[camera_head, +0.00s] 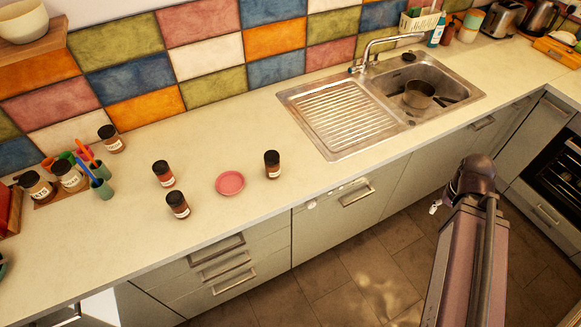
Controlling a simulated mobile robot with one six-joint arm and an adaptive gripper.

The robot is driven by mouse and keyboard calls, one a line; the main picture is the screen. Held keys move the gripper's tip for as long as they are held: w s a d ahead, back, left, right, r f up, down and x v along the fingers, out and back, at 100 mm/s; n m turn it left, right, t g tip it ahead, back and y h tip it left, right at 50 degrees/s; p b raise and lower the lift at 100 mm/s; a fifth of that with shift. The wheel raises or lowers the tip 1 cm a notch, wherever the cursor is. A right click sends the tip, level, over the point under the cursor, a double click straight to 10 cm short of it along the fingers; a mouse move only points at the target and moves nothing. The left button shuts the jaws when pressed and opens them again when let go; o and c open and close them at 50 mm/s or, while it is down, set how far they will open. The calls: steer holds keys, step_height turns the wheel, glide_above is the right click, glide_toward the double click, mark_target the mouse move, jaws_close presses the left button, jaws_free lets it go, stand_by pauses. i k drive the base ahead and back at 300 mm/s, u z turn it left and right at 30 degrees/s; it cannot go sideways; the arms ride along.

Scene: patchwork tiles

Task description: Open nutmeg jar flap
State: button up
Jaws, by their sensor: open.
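Several small spice jars with dark lids and pale labels stand upright on the counter. One jar (272,165) is right of a pink saucer, two jars, (163,174) and (178,206), are left of it, and another jar (111,139) is near the tiled wall. The labels are too small to read, so I cannot tell which is nutmeg. The lids look closed. My gripper (435,207) is mostly hidden behind my arm at the right, over the floor in front of the cabinets. It is well apart from all the jars.
The pink saucer (229,183) lies among the jars. Larger labelled jars (69,176) and green cups with utensils (102,188) stand at the left. A sink (345,120) holding a pot (419,95) is right of the jars. The counter front is clear.

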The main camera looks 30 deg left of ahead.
mark_target(271, 155)
steer(key=z, duration=0.05)
steer(key=k, duration=1.5)
steer(key=u, duration=1.7)
steer(key=i, duration=1)
steer(key=z, duration=0.05)
